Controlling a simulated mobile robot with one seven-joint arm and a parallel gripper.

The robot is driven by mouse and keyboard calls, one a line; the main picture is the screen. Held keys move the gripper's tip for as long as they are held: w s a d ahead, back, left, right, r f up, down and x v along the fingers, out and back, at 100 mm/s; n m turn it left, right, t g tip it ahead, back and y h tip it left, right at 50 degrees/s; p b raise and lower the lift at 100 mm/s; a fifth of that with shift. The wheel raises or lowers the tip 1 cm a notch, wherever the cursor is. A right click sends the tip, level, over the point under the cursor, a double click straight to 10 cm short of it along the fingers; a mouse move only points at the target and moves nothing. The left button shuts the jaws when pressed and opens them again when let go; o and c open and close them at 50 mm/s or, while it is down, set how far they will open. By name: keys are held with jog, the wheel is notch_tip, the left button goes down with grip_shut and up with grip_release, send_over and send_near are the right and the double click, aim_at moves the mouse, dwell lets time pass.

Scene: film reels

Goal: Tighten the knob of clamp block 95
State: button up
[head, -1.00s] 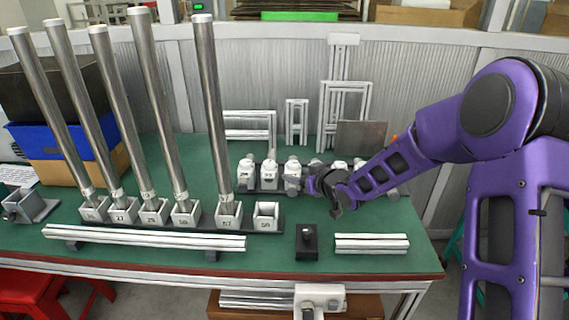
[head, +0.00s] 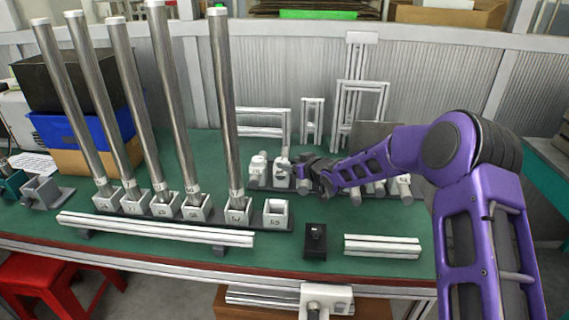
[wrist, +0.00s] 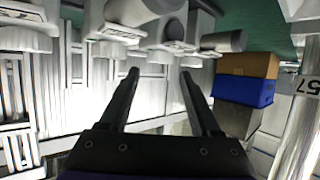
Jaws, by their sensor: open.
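A row of white clamp blocks with round knobs (head: 258,165) stands at the back of the green table. I cannot read the number 95 on any of them, so I cannot tell which is clamp block 95. My gripper (head: 300,168) is beside the second block from the left (head: 281,174), and my arm hides part of the row to its right. In the wrist view my gripper (wrist: 160,75) is open with nothing between its fingers. White blocks and a grey cylindrical knob (wrist: 222,41) lie beyond the fingertips, apart from them.
Tall metal tubes stand in numbered white sockets at the left, with an empty socket (head: 276,212) at the row's right end. A black block (head: 315,240) and white rails (head: 382,246) lie near the front edge. White frames (head: 362,105) stand behind the clamp row.

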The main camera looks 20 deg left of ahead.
aim_at(282, 160)
jog(key=shift+x, duration=2.4)
grip_shut()
